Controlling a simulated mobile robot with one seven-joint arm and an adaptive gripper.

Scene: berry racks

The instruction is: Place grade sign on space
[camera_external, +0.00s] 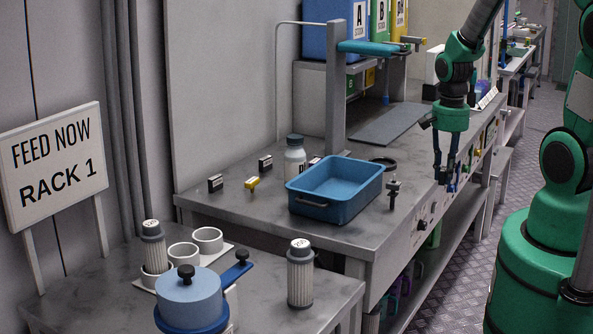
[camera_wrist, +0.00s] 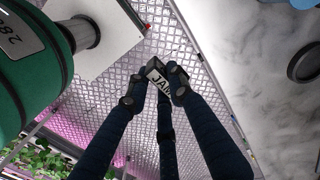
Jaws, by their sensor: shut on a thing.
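My gripper (camera_external: 445,182) hangs pointing down over the front edge of the long workbench, right of the blue tray. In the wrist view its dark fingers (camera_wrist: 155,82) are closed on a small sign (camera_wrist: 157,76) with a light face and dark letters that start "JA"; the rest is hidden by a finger. In the external view I cannot make out the held sign. Other small blocks like signs stand on the bench: two dark ones (camera_external: 215,183) (camera_external: 265,164) and a yellow one (camera_external: 251,184). I cannot tell which spot is the space.
A blue tray (camera_external: 322,208), a white bottle (camera_external: 294,160) and a small dark stand (camera_external: 393,193) are on the bench. A grey flat plate (camera_external: 389,125) lies behind. Lettered bins (camera_external: 360,25) stand at the back. The patterned floor (camera_external: 540,125) is clear to the right.

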